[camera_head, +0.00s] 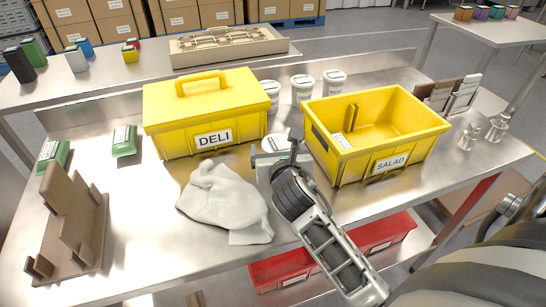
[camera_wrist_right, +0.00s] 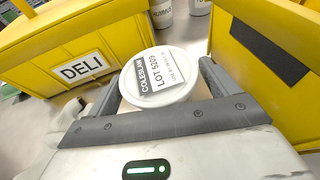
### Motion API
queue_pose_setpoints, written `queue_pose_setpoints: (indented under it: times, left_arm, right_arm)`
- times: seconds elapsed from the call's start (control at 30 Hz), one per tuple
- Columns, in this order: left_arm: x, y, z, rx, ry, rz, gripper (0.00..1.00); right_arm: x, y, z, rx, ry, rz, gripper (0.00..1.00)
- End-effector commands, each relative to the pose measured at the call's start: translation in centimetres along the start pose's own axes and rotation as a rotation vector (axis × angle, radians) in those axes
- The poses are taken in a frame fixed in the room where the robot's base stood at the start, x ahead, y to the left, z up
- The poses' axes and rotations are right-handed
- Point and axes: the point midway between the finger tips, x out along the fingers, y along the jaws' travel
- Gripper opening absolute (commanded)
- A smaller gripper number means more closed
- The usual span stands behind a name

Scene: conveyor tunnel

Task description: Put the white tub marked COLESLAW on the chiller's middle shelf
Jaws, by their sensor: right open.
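The white tub marked COLESLAW (camera_wrist_right: 158,78) stands on the steel table between the two yellow boxes, its lid label readable in the right wrist view. It also shows in the head view (camera_head: 276,142), partly hidden by my gripper. My right gripper (camera_head: 279,152) is open, with one finger on each side of the tub; I cannot tell whether either finger touches it. My left gripper is not in view. No chiller or middle shelf can be made out in these frames.
The closed yellow DELI box (camera_head: 205,112) stands close on the left and the open yellow SALAD crate (camera_head: 372,135) close on the right. More white tubs (camera_head: 302,90) stand behind. A white cloth (camera_head: 225,203) and brown rack (camera_head: 75,225) lie left of my arm.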

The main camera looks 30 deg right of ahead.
Motion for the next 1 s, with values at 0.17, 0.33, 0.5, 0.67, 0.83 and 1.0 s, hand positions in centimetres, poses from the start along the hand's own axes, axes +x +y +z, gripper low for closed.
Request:
queue_pose_setpoints:
  times: [0.17,0.33,0.5,0.67,0.83,1.0]
  left_arm:
    - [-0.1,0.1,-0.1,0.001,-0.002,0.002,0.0]
    - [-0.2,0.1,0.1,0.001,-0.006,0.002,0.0]
    - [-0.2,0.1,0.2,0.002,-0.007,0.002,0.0]
    - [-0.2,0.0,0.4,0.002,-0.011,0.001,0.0]
    - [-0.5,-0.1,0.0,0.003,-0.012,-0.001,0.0]
    - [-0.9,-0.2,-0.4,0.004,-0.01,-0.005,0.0]
  right_arm:
    - [0.0,0.0,0.1,0.0,0.0,0.0,0.86]
    - [0.0,0.0,0.1,0.0,0.0,0.0,0.45]
    - [0.0,0.0,0.2,0.001,-0.002,0.0,0.26]
    - [-0.1,0.0,0.4,0.001,-0.003,0.0,0.26]
    - [-0.7,0.0,2.7,0.0,-0.009,0.0,0.26]
    - [-1.8,0.0,6.2,0.001,-0.01,0.001,0.26]
